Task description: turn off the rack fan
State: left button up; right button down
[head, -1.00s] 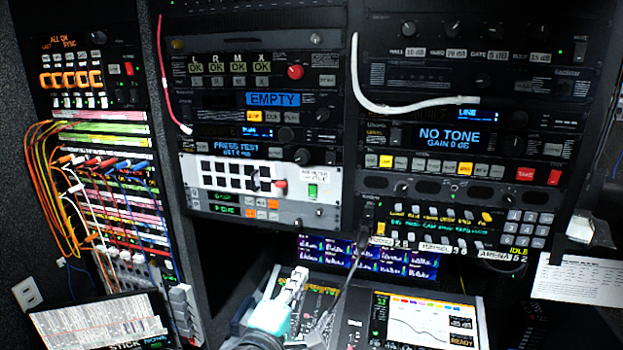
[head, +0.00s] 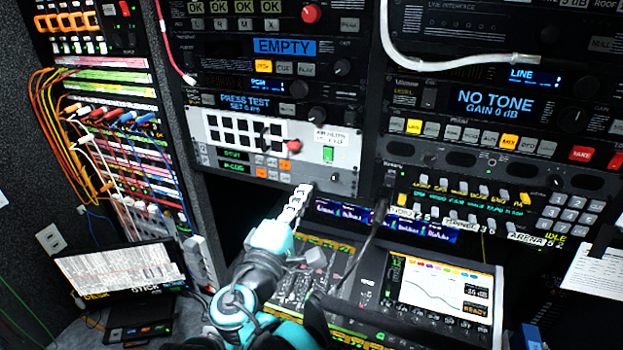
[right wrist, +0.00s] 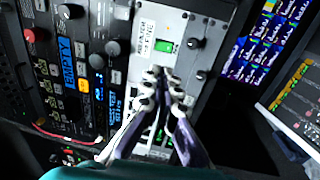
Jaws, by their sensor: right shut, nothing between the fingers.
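A pale grey rack panel (head: 215,130) with a grid of black vents or buttons sits low in the middle rack. Near its right end is a green-lit rocker switch (head: 328,153) below a small white label (head: 326,135) whose text I cannot read surely. The switch also shows in the right wrist view (right wrist: 165,45), above the fingertips. My right gripper (head: 302,192) is shut and empty, just below the panel in the head view. In the right wrist view its fingertips (right wrist: 165,75) point at the panel near the switch; contact cannot be told. My left gripper is not in view.
A red knob (head: 311,13) and other rack units are above the panel. A mixing console (head: 375,315) with a lit screen (head: 445,290) lies below. A white cable (head: 470,61) hangs at right. Coloured patch cords (head: 45,125) and a monitor (head: 120,268) are at left.

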aim_at(327, 151)
jog(key=p+x, duration=0.2)
jog(key=x, duration=1)
jog(key=shift+w+d+r, duration=0.1)
jog(key=shift+w, duration=0.25)
jog(key=shift+w+d+r, duration=0.15)
jog(key=shift+w+r, duration=0.1)
jog(key=shift+w, duration=0.1)
jog(key=shift+s, duration=0.15)
